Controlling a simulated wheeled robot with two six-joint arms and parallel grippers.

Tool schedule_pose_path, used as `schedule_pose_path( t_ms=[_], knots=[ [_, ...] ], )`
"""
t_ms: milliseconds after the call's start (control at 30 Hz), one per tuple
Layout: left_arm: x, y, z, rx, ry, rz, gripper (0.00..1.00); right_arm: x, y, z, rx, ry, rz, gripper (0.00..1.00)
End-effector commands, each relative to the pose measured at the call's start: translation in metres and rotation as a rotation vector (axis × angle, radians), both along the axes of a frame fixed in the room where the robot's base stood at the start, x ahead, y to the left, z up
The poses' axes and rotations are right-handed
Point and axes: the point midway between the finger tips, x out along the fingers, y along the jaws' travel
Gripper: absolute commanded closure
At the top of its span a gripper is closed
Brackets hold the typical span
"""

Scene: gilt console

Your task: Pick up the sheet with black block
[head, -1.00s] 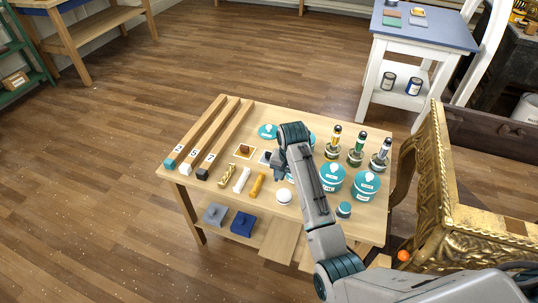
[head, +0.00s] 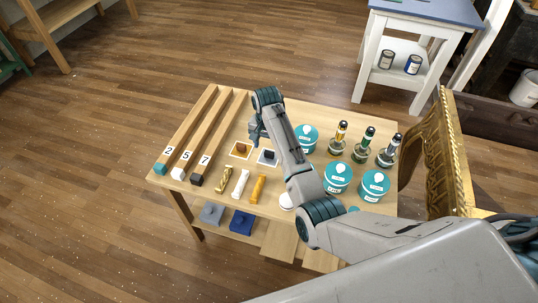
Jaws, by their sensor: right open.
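The sheet with the black block (head: 266,161) is a small pale square lying on the wooden table, with a dark block on it. Beside it on the left lies a gold-orange sheet (head: 234,154) with a dark brown block. My right gripper (head: 256,140) is above the table, pointing down, just behind and between the two sheets in the picture. It is open and appears empty; its fingertips are small here. My right forearm passes close to the pale sheet's right side. My left gripper is not in view.
Long bars numbered 2, 5 and 7 (head: 205,150) lie at the left. Gold, white and amber pieces (head: 240,182) lie in front. Teal tubs (head: 338,178) and bottles (head: 364,142) crowd the right. A gilt piece of furniture (head: 446,155) stands beside the table.

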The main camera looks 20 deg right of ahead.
Motion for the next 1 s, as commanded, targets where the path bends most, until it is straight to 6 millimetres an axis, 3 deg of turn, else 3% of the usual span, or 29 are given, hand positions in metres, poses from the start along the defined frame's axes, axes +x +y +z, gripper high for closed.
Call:
schedule_pose_path(
  t_ms=[367,667,900,1000],
  knots=[
    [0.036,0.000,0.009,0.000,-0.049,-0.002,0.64,0.004,-0.009,-0.046,0.000,0.002,0.000,0.42],
    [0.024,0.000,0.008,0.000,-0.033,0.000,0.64,0.004,-0.009,-0.053,0.000,-0.001,0.000,0.42],
    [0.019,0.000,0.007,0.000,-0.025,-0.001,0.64,0.004,-0.009,-0.053,0.000,-0.001,0.000,0.85],
    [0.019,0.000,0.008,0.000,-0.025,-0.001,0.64,0.004,-0.009,-0.053,0.000,-0.001,0.000,0.89]
  ],
)
